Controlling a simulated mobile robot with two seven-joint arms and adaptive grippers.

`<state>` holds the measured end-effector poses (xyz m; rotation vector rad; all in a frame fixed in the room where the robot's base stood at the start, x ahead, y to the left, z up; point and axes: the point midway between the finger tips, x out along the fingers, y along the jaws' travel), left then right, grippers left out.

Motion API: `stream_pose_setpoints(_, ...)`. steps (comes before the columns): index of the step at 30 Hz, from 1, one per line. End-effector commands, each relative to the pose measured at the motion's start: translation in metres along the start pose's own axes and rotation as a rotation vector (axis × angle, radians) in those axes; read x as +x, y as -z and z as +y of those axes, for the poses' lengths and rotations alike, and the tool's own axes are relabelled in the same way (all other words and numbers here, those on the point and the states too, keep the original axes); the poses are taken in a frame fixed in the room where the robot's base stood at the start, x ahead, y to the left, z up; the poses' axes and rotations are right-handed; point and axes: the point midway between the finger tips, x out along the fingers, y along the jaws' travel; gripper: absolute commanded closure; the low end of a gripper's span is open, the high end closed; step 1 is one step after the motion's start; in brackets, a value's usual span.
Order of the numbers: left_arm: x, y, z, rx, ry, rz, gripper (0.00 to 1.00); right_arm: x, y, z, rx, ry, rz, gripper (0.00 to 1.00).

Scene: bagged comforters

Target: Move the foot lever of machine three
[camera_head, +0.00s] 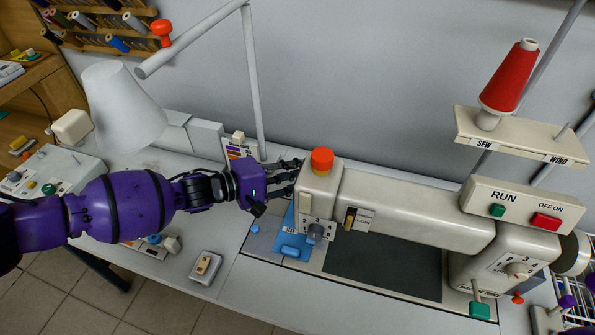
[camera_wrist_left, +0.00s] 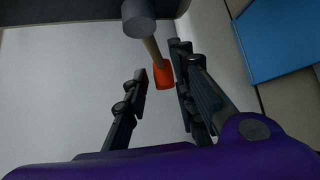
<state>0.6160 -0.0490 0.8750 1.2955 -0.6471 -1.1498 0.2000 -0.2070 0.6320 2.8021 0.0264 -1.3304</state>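A cream sewing machine (camera_head: 415,210) stands on the table, with a red-orange knob on top of its head at the left end. My left gripper (camera_head: 290,177) reaches in from the left, beside that head. In the left wrist view, a short lever with an orange tip (camera_wrist_left: 163,74) and tan stalk sticks out from a dark grey cylinder (camera_wrist_left: 138,18). My left gripper (camera_wrist_left: 160,78) is open there, with the orange tip between its fingers; the right finger looks nearer, and contact cannot be told. The lever is hidden in the head view. My right gripper is not in view.
A blue plate (camera_head: 293,243) lies under the machine head. A red thread cone (camera_head: 506,80) stands on a shelf at the right. A thin grey pole (camera_head: 250,80) rises behind the gripper. A small switch box (camera_head: 207,267) lies at the table's front edge.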

Motion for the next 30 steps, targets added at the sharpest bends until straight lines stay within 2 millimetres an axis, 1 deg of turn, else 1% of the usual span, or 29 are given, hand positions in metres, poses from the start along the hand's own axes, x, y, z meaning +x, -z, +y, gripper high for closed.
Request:
stream_pose_setpoints(1, 0.000, 0.000, 0.000, 0.000, 0.000, 0.000, 0.86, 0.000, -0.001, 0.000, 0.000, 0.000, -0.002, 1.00)
stream_pose_setpoints(4, 0.000, 0.000, 0.000, 0.000, 0.000, 0.000, 0.99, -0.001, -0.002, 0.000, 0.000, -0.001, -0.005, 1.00)
stream_pose_setpoints(5, 0.000, 0.000, 0.000, 0.000, 0.000, 0.000, 1.00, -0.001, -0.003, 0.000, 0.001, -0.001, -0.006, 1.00)
stream_pose_setpoints(19, 0.000, 0.000, 0.002, 0.021, -0.024, -0.001, 1.00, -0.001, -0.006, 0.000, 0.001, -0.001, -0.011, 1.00)
stream_pose_setpoints(23, 0.000, 0.000, 0.004, 0.060, -0.066, 0.000, 1.00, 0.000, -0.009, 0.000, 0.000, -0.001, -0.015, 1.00)
stream_pose_setpoints(30, -0.002, -0.002, 0.014, 0.180, -0.186, 0.000, 1.00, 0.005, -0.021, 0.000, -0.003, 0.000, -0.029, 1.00)
